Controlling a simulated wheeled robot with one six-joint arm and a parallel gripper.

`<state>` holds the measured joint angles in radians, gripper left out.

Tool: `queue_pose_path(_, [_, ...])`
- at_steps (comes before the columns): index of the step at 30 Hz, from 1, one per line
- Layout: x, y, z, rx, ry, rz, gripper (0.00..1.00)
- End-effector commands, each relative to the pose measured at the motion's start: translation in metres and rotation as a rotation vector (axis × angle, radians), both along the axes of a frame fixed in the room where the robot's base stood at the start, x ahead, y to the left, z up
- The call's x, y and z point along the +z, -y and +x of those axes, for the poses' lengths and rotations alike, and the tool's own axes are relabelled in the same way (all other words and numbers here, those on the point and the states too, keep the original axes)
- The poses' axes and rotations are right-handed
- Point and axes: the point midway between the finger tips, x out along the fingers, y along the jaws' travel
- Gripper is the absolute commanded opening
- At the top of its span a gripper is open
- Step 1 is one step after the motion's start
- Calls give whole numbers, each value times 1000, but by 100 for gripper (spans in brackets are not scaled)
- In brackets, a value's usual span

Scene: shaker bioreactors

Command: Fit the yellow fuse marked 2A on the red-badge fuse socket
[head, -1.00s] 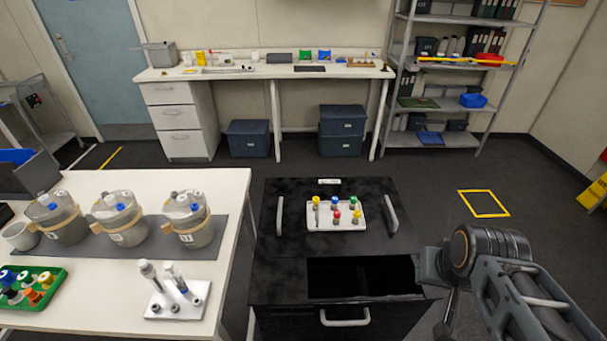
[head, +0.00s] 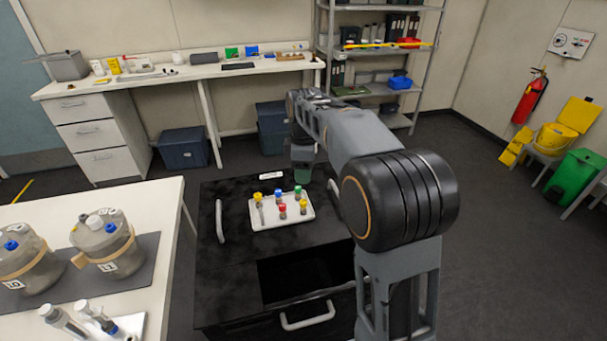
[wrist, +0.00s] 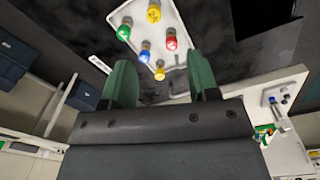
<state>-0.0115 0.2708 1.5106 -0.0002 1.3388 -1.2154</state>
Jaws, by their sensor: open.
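Two yellow-topped fuses stand on a white tray (head: 262,225): one at its left (head: 257,197), one at its right (head: 303,204). They also show in the wrist view, one far (wrist: 154,12) and one near the fingers (wrist: 160,73). The 2A marking is not readable, so I cannot tell which is which. My gripper (wrist: 159,64) is open and empty, its green fingers pointing towards the tray. In the head view my gripper (head: 302,168) hangs just behind the tray, partly hidden by the arm. I cannot make out a red-badge socket.
Red (head: 282,210), blue (head: 277,194) and green (head: 297,190) topped pieces share the tray. The tray rests on a black cabinet (head: 222,275) with handles and a dark opening in front. A white bench (head: 165,210) with vessels stands left.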

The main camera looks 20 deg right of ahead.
Motion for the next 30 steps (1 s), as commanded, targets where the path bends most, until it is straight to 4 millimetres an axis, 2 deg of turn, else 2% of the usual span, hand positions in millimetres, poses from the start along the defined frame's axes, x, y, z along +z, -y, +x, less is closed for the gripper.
queue_pose_path(2, [-8, 1, 9, 45, -13, -1, 54])
queue_pose_path(6, [-20, 2, 14, 83, -23, -1, 54])
queue_pose_path(11, [-44, 3, 14, 85, -27, -1, 54])
queue_pose_path(21, [-105, 3, 14, 82, -25, -1, 54])
queue_pose_path(30, [-139, 3, 14, 82, -23, -1, 54])
